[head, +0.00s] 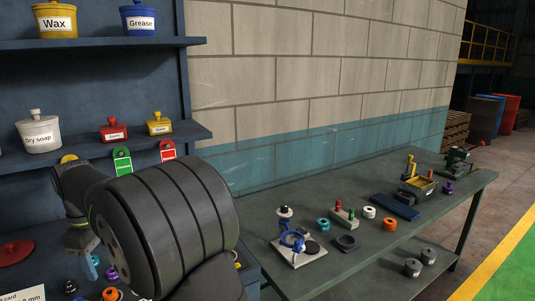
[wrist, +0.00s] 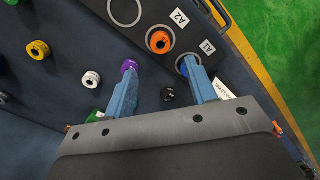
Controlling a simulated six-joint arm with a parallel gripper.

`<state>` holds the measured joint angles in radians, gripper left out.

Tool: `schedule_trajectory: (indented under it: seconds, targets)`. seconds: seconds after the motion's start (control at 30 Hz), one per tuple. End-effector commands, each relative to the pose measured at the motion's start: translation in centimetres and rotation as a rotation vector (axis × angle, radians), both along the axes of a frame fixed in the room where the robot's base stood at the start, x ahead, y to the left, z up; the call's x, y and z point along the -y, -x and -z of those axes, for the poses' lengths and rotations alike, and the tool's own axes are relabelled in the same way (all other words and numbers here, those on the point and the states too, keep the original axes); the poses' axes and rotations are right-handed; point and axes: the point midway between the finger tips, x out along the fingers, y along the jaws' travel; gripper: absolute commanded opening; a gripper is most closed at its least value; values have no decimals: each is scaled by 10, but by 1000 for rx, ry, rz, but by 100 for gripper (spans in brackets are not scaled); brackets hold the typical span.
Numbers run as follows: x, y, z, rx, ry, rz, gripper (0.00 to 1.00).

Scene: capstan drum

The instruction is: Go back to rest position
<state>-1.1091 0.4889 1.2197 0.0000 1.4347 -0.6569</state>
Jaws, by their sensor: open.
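My gripper (wrist: 159,64) is open, its two light-blue fingers spread with nothing held between the tips. It hangs over a dark work surface in the wrist view. A purple spool (wrist: 128,66) shows right at the left fingertip; I cannot tell whether they touch. A black spool (wrist: 167,95) lies on the surface in the gap between the fingers. An orange spool (wrist: 159,42) sits in the ring marked A2. The right finger covers part of the ring marked A1 (wrist: 179,63). In the head view, only part of my gripper (head: 90,266) shows at lower left.
Yellow (wrist: 38,49), white (wrist: 91,79) and green spools lie left of the gripper. In the head view, shelves with lidded pots (head: 39,131) stand at left. A long bench (head: 385,256) at right holds several tools and spools. Much of the near surface is hidden.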

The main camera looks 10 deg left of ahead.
Motion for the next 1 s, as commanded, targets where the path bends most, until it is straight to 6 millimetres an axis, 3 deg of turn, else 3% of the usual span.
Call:
schedule_trajectory:
  seconds: [0.47, 0.67, 1.0]
  targets:
    - [1, 0, 97, -2, 0, -1, 52]
    - [-1, 0, 50, 3, -6, 0, 52]
    - [52, -31, 15, 1, -3, 4, 52]
